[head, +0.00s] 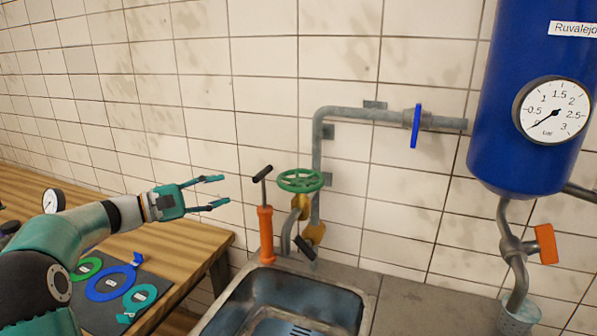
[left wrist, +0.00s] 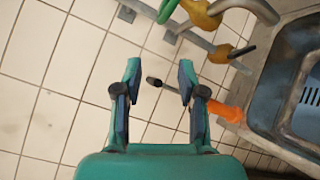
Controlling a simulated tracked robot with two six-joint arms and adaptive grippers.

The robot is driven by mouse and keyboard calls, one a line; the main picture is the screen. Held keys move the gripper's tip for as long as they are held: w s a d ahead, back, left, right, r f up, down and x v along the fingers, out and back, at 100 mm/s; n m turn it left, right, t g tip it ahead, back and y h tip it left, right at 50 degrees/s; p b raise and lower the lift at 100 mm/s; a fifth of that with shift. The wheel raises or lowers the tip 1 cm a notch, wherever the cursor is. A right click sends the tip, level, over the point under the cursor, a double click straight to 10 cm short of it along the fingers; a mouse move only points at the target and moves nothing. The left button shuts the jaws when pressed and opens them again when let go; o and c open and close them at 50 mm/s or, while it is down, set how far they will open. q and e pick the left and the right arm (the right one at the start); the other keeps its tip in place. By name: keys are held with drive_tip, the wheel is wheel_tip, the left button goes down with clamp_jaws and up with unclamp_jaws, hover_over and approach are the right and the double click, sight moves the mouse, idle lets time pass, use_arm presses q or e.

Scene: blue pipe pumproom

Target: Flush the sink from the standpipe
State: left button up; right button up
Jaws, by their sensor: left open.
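The standpipe (head: 317,150) is a grey pipe on the tiled wall, with a green handwheel (head: 300,180) on a yellow-bodied valve above the sink (head: 360,298). A blue lever (head: 416,126) hangs upright across the pipe's horizontal run. The sink looks empty, with a slotted drain. My left gripper (head: 225,190) is open and empty, left of the handwheel and of the orange hand pump (head: 266,235). In the left wrist view, the pump's black handle (left wrist: 155,82) shows between my open fingers (left wrist: 159,64); contact is not visible. My right gripper is not in view.
A blue tank (head: 520,110) with a gauge (head: 552,110) hangs at right. An orange-handled valve (head: 545,244) and a bucket (head: 519,316) are below it. A wooden bench (head: 185,238) at left holds a dark mat with coloured rings (head: 108,283).

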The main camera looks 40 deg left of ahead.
sight(287, 174)
use_arm(q)
drive_tip(key=p+x, duration=0.1)
drive_tip(key=x, duration=0.4)
drive_tip(key=p+x, duration=0.2)
drive_tip(key=x, duration=0.4)
drive_tip(key=p+x, duration=0.2)
drive_tip(key=x, duration=0.4)
drive_tip(key=shift+d, duration=0.4)
clamp_jaws()
